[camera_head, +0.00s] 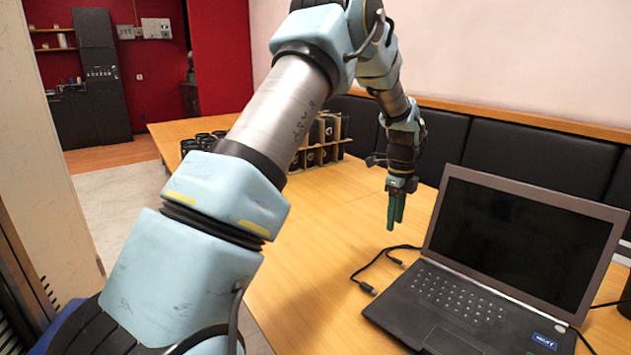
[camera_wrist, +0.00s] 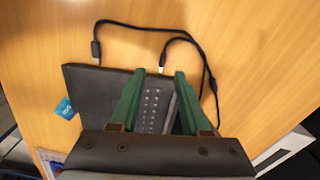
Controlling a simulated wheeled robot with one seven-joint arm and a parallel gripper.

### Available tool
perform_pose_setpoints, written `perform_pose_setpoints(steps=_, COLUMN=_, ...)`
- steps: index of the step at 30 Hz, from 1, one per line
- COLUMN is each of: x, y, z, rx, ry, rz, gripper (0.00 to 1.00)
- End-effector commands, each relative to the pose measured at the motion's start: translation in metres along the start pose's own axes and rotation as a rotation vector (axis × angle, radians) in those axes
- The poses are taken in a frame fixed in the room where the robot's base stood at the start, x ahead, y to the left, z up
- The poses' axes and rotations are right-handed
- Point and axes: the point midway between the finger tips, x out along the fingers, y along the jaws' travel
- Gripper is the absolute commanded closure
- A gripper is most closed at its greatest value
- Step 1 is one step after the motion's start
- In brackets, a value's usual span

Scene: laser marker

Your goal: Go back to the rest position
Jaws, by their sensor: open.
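My gripper (camera_head: 396,212) points down above the wooden table (camera_head: 310,230), to the left of the laptop's screen in the head view. Its two green fingers are apart with nothing between them. In the wrist view my gripper (camera_wrist: 158,80) shows its open fingers over the laptop (camera_wrist: 85,85), which lies below them. My arm spans the head view from the lower left up to the top and down to the gripper. It hides part of the table.
The open laptop (camera_head: 515,235) stands at the right. A black cable (camera_head: 372,268) lies beside it. A wooden rack (camera_head: 325,150) with dark items and several black cups (camera_head: 200,143) stand at the table's far end. A dark padded bench (camera_head: 480,148) runs behind. The table's middle is clear.

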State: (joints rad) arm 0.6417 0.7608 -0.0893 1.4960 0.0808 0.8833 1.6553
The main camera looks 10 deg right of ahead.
Motion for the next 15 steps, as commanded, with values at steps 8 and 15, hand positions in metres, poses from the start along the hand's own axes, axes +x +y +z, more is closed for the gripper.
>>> perform_pose_setpoints(steps=8, x=-0.042, y=0.124, z=0.094, rx=-0.815, ry=-0.004, rz=-0.051, gripper=0.54)
perform_pose_setpoints(steps=15, x=-0.059, y=0.273, z=0.129, rx=-1.675, ry=0.024, rz=-0.112, gripper=0.54)
